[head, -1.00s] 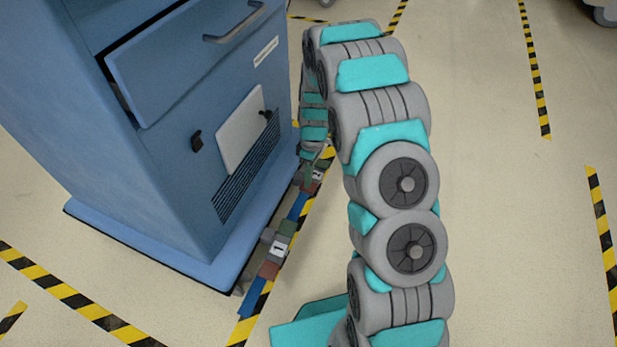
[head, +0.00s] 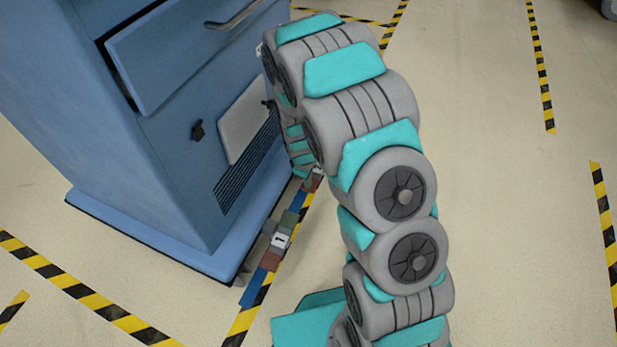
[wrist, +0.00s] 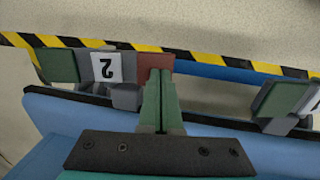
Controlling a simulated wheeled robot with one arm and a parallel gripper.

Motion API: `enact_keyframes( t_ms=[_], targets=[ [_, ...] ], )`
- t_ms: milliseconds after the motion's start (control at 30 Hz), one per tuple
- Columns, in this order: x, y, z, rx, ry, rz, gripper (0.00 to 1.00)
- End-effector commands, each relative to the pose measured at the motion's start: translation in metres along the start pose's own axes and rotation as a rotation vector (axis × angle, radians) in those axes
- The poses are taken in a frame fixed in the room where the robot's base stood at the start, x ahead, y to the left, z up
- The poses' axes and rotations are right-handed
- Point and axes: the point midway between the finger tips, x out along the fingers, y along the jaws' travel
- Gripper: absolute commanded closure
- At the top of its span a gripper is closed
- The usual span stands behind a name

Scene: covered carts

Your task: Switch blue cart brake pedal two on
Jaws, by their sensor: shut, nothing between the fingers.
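The blue cart (head: 190,170) stands at left in the head view with pedals along its lower right side. Brake pedal two, with its white "2" label (wrist: 107,67), is at upper left in the wrist view. It has a green end (wrist: 58,65) on the left and a red end (wrist: 155,65) on the right. My gripper (wrist: 160,76) is shut and empty, its green fingertips over the lower edge of the red end. I cannot tell whether they touch it.
Pedal one (head: 280,240) sits nearer on the same side; its green end (wrist: 285,98) shows at right in the wrist view. A blue bar (wrist: 210,71) runs between the pedals. Yellow-black tape (wrist: 190,55) lies alongside. The floor at right (head: 500,220) is clear.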

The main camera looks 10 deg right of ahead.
Motion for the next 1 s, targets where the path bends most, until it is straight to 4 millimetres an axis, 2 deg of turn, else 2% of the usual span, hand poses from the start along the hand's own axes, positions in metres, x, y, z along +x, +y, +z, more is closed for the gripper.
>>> enact_keyframes(
  t_ms=[667, 867, 1000],
  targets=[
    [0.004, -0.002, -0.001, -0.001, 0.000, -0.002, 1.00],
    [-0.010, -0.001, -0.003, -0.001, 0.002, 0.000, 1.00],
    [-0.032, 0.001, -0.006, 0.001, 0.004, 0.004, 1.00]
  ],
)
